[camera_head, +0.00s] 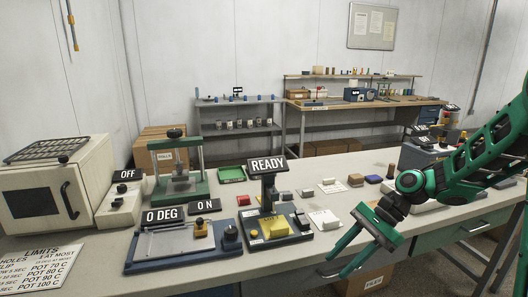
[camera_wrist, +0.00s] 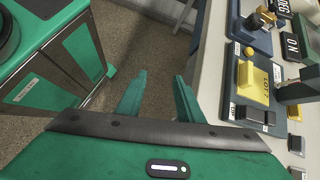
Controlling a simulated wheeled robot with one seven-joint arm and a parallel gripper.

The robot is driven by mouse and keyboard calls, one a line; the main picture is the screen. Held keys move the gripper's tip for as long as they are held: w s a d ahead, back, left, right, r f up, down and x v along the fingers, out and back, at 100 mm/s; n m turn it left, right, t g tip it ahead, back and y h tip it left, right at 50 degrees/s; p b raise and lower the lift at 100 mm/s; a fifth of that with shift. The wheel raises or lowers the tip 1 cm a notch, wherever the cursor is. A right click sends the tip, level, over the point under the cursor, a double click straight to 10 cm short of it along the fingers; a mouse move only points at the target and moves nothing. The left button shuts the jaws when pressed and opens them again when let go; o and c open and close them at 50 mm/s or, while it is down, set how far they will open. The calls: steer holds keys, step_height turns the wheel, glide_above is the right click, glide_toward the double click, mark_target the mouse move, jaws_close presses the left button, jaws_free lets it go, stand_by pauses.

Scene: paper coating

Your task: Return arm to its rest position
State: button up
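My gripper (camera_head: 336,267) hangs at the front edge of the long bench (camera_head: 372,174), right of the middle in the head view, with its fingers pointing down and to the left. In the wrist view its two green fingers (camera_wrist: 160,76) stand apart with only floor showing between them. It is open and empty. My green arm reaches in from the right side of the head view, bent at the elbow. The fingers appear apart from the bench things.
A blue-based device with a READY sign (camera_head: 268,164) stands left of my gripper. Left of it are a plate device marked 0 DEG (camera_head: 170,242), a green press (camera_head: 180,187) and an oven (camera_head: 60,190). Small blocks and cards lie behind. Open floor (camera_wrist: 150,45) lies below the fingers.

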steer(key=s+d+r+n+t+h, duration=0.1)
steer(key=s+d+r+n+h, duration=0.1)
steer(key=s+d, duration=0.8)
steer(key=s+d+r+n+t+h, duration=0.1)
steer(key=s+d+r+n+h, duration=0.2)
steer(key=s+d+h, duration=0.3)
steer(key=s+d+n, duration=0.1)
steer(key=s+d, duration=0.4)
steer(key=s, duration=0.2)
steer(key=shift+s+r, duration=0.35)
steer(key=shift+s, duration=0.05)
steer(key=shift+w, duration=0.15)
steer(key=shift+w+f+h, duration=0.25)
steer(key=shift+w+h, duration=0.05)
steer(key=shift+w, duration=0.15)
